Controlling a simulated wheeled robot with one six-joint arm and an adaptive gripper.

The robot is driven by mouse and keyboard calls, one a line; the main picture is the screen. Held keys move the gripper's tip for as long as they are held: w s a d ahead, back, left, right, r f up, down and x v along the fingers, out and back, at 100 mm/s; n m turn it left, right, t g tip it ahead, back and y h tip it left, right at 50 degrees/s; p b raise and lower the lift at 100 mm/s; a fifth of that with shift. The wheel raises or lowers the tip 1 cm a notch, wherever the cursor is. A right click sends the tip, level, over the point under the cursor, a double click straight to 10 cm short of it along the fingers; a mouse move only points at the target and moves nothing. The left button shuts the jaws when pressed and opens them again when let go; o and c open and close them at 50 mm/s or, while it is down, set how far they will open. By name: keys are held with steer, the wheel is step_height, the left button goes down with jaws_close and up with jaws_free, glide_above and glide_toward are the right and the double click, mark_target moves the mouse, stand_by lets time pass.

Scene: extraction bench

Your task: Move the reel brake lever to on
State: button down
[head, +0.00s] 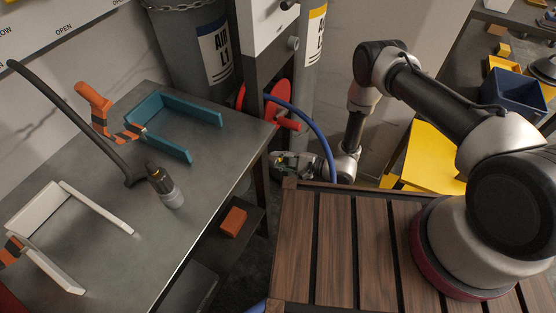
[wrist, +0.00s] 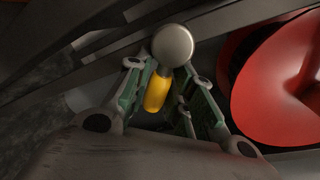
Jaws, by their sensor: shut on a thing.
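In the wrist view a yellow grip (wrist: 157,92) with a round silver knob (wrist: 173,45) at its end lies between the fingers; it appears to be the reel brake lever. My gripper (wrist: 167,88) is shut on it, with a green-padded finger on each side. The red reel (wrist: 290,85) is just to the right in the wrist view. In the head view my gripper (head: 280,158) is low beside the bench, below the red reel (head: 282,105). The lever is too small to make out there, and no on or off marking shows.
A blue hose (head: 318,135) arches from the reel past my wrist. A grey metal bench (head: 215,195) with a teal frame (head: 175,110) and a white frame (head: 95,205) stands left. Dark bars (wrist: 75,70) cross behind the knob. A yellow surface (head: 430,160) is behind my arm.

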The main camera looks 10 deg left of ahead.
steer(key=shift+s, duration=0.25)
steer(key=c, duration=1.3)
jaws_free()
steer(key=shift+a, duration=0.1)
steer(key=shift+o, duration=0.2)
steer(key=shift+w, duration=0.1)
steer(key=v, duration=1.2)
